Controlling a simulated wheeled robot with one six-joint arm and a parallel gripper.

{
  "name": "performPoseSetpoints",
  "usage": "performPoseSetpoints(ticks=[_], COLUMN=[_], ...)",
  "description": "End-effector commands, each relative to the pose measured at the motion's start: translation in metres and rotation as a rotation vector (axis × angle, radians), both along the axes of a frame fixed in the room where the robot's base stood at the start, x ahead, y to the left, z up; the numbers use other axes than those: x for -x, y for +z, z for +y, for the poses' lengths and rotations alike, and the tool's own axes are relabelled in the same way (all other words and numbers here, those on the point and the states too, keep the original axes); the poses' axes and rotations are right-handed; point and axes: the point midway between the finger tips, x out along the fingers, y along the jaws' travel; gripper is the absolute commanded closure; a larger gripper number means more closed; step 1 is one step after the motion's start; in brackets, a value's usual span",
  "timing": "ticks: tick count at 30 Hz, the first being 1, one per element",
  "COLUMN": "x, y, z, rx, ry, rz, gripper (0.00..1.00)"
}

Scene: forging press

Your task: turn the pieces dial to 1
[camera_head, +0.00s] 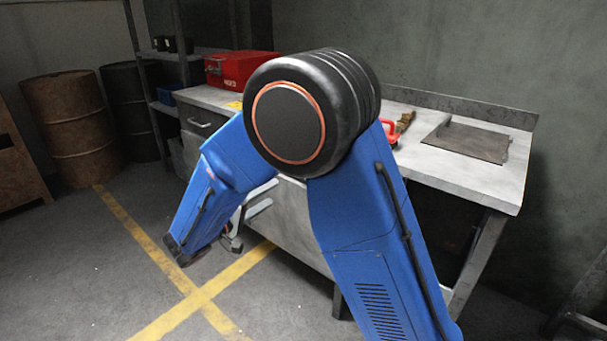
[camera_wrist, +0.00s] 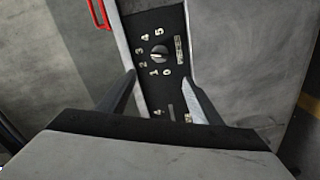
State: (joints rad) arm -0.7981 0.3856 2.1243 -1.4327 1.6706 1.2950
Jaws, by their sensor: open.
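The pieces dial (camera_wrist: 158,53) is a small round knob on a black panel (camera_wrist: 172,18) in the wrist view. In the head view my arm hides the dial.
A red handle (camera_wrist: 99,14) stands out left of the panel. Grey metal surfaces flank the panel. In the head view a workbench (camera_head: 470,180) runs along the wall, with a red toolbox (camera_head: 240,68) on it.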

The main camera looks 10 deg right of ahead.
Motion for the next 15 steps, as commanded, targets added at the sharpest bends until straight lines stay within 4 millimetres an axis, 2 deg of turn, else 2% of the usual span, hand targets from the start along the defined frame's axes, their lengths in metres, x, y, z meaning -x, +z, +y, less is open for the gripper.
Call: performPoseSetpoints(ticks=[5,15], x=[-0.008,-0.041], y=[0.000,0.000], z=[-0.011,-0.057], rx=[0.000,0.000], ry=[-0.001,-0.004], rz=[-0.003,-0.001], gripper=[0.41,0.41])
